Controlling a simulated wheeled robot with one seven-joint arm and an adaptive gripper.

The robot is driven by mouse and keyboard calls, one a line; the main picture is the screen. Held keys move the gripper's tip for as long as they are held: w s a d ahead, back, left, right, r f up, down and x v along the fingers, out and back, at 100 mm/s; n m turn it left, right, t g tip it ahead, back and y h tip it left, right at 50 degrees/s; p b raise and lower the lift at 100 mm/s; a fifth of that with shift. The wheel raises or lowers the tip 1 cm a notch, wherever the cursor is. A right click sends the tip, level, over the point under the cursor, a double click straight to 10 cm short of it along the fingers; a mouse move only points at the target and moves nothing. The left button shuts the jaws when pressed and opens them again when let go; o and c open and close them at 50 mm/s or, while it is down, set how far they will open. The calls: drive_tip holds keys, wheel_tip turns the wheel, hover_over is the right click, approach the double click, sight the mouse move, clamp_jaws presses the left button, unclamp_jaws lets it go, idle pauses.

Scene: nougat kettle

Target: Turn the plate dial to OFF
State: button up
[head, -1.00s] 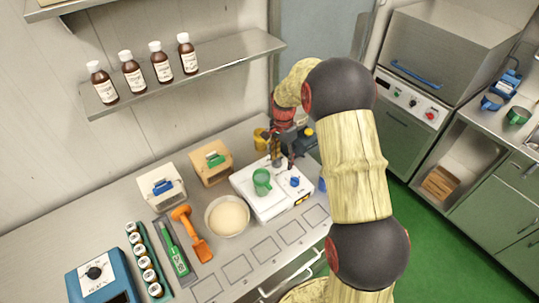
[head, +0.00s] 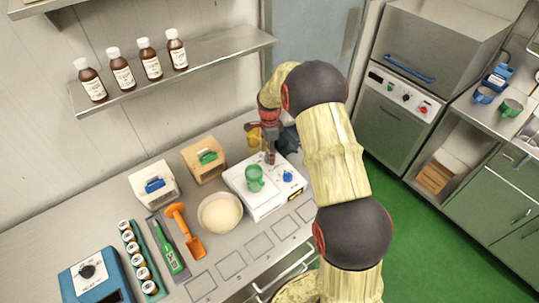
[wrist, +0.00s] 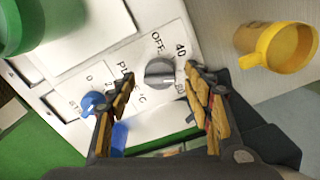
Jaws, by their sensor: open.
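The hotplate unit (head: 262,205) is a white box on the counter with a green mug (head: 255,178) on it. In the wrist view its panel (wrist: 142,35) has a grey plate dial (wrist: 160,73) marked OFF, 40 and 80, and a blue knob (wrist: 92,102) beside it. I cannot tell which mark the grey dial points at. My gripper (wrist: 160,76) is open, with one finger on each side of the grey dial, and I cannot tell if they touch it. In the head view my gripper (head: 270,156) is over the unit's back part and hides the dial.
A yellow mug (wrist: 275,45) stands on the counter close to the unit. A bowl (head: 220,213), an orange scoop (head: 186,232) and two small boxes (head: 153,185) (head: 204,160) are to the left. A shelf with brown bottles (head: 176,50) is above.

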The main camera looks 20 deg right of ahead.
drive_tip(key=shift+f, duration=0.55)
drive_tip(key=c, duration=1.1)
drive_tip(key=shift+c, duration=0.4)
